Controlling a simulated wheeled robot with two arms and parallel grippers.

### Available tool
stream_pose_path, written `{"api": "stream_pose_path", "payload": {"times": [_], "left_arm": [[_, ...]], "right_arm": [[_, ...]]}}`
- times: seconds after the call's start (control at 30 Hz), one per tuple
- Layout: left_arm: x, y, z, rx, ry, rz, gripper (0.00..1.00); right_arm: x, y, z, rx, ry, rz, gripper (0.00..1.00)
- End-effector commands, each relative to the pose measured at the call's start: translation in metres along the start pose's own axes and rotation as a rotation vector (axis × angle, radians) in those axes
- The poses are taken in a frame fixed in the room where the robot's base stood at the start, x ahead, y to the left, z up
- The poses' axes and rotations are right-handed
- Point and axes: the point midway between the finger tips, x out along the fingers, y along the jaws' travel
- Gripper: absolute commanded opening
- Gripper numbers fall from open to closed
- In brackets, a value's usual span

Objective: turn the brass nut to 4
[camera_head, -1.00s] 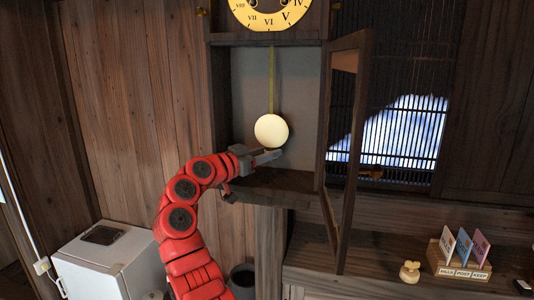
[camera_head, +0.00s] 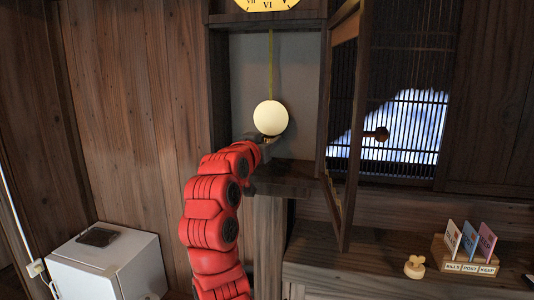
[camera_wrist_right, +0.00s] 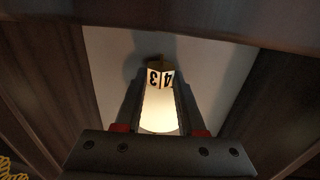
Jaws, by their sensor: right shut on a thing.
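The clock's round cream pendulum bob (camera_head: 270,118) hangs on its yellow rod (camera_head: 271,60) inside the open case. My right gripper (camera_head: 267,143) is at the bob's lower edge, where the bob and my arm hide the nut in the head view. In the right wrist view my right gripper (camera_wrist_right: 158,98) has a finger on each side of a pale lit piece, and it is shut on the brass nut (camera_wrist_right: 159,77). The figures 3 and 4 show there upside down, with a dark line between them. My left gripper is out of view.
The clock's glazed door (camera_head: 345,130) stands open just right of my arm. The case's floor ledge (camera_head: 285,185) lies below my gripper. A shelf at the lower right bears a card holder (camera_head: 466,266) and a small wooden object (camera_head: 414,267). A white cabinet (camera_head: 110,265) stands lower left.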

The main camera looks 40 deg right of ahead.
Motion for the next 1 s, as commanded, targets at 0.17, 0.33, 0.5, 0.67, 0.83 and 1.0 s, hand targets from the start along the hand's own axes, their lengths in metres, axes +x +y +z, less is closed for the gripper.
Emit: {"api": "stream_pose_path", "payload": {"times": [0.17,0.33,0.5,0.67,0.83,1.0], "left_arm": [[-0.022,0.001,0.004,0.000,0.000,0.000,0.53],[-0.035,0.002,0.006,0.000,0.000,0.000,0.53],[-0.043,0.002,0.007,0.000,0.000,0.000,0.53],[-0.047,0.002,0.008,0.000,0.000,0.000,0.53],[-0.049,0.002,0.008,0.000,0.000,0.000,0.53],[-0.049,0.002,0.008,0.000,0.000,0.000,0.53]], "right_arm": [[0.001,0.006,0.005,0.005,0.001,-0.156,0.00],[0.002,0.008,0.004,0.001,0.000,-0.291,0.00],[0.003,0.008,0.003,-0.001,-0.001,-0.399,0.00],[0.003,0.008,0.003,-0.001,-0.003,-0.468,0.00],[0.003,0.007,0.002,-0.001,-0.004,-0.510,0.00],[0.003,0.007,0.001,-0.001,-0.005,-0.523,0.00]]}}
